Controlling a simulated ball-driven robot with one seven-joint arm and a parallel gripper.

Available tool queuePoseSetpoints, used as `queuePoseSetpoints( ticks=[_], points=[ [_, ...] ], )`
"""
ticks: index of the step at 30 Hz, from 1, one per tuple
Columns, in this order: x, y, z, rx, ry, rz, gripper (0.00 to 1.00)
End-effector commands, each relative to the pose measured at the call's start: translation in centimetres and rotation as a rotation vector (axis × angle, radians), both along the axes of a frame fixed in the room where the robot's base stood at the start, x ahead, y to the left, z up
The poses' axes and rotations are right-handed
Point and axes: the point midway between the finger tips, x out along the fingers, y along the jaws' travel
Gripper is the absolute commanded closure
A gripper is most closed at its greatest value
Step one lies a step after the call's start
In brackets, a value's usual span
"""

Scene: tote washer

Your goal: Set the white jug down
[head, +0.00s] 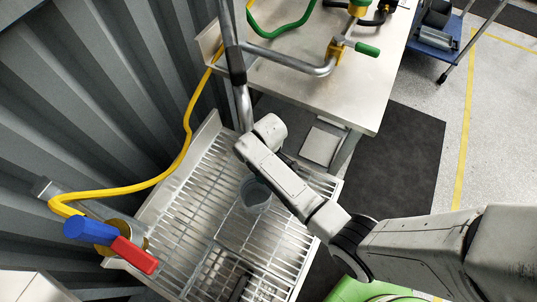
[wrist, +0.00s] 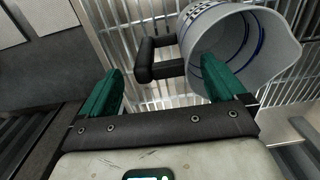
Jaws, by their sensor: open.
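The white jug (wrist: 249,50) has blue markings, a spout and a black handle (wrist: 160,60). In the head view the jug (head: 255,196) is over the slatted metal rack, partly covered by my arm, and seems to stand upright on it. My gripper (wrist: 162,70) is open, its two green fingers spread apart. In the wrist view the handle lies between and beyond the fingertips, and the right finger overlaps the jug's side. I cannot tell whether any finger touches the jug. In the head view my arm hides the gripper.
The metal slatted rack (head: 185,190) has free room around the jug. A yellow hose (head: 186,125) and a valve with blue and red handles (head: 135,255) are at the left. A steel table (head: 370,90) stands behind. A corrugated wall (head: 95,95) borders the left.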

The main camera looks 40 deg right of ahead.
Motion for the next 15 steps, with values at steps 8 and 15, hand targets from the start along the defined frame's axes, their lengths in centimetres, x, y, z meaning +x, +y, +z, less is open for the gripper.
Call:
queuePoseSetpoints(
  ticks=[8, 15],
  points=[
    [0.0, -0.1, 5.3, 0.001, -0.002, -0.001, 0.03],
    [0.0, -0.1, 7.1, 0.000, 0.001, -0.001, 0.03]
  ],
)
